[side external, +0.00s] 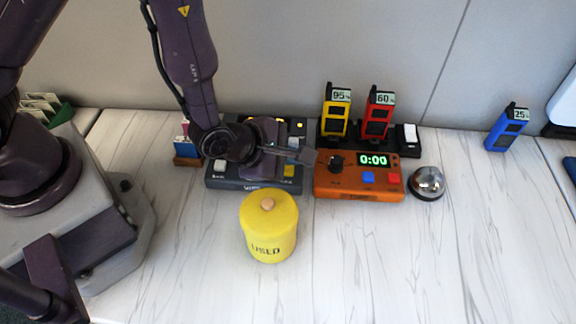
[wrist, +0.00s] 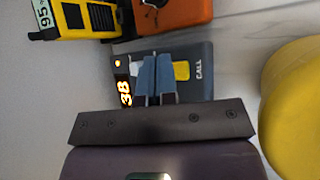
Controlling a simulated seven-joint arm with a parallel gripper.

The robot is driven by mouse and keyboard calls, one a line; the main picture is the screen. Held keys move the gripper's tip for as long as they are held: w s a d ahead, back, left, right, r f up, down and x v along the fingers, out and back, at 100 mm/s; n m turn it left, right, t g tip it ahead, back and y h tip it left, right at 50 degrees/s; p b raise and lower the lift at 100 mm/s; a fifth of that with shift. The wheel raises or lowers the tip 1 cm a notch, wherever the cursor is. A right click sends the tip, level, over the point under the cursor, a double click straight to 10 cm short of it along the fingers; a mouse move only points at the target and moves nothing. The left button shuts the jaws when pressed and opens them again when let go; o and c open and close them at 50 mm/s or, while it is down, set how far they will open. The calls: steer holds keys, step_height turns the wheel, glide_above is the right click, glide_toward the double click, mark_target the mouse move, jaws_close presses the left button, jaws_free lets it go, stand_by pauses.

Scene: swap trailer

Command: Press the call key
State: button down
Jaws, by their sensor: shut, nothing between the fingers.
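A dark grey call unit (side external: 232,184) lies on the table in the side view, partly hidden behind my gripper. Its yellow key (side external: 290,171) shows at its front right. In the wrist view the unit (wrist: 204,90) has a lit 38 display (wrist: 125,93) and the yellow key (wrist: 181,71) beside the word CALL. My gripper (side external: 308,157) is shut and empty, its fingers pointing right above the unit. In the wrist view the fingers (wrist: 156,60) overlap the unit just left of the yellow key. I cannot tell their height; no contact shows.
A yellow USED canister (side external: 268,233) stands close in front of the unit. An orange timer (side external: 335,188) reading 0:00 sits right, with a metal bell (side external: 427,183) beside it. Yellow (side external: 336,112) and red (side external: 377,114) handsets stand behind. The right table front is clear.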

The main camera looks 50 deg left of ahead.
mark_target(287, 172)
steer(key=shift+r, duration=2.5)
steer(key=shift+s+f+m, duration=0.15)
steer(key=shift+f+m, duration=0.05)
steer(key=shift+m, duration=0.4)
steer(key=s+a+r+m+g, duration=0.1)
steer(key=s+a+r+m, duration=0.4)
steer(key=r+m, duration=0.3)
steer(key=s+a+r+m+g+y, duration=0.1)
steer(key=s+a+r+m, duration=0.3)
steer(key=r+m, duration=0.4)
steer(key=s+a+r+m+g, duration=0.1)
steer(key=s+a+r+m, duration=0.4)
steer(key=s+r+m, duration=0.1)
steer(key=shift+a+r+m, duration=0.3)
steer(key=shift+r+m, duration=0.6)
steer(key=shift+m, duration=0.1)
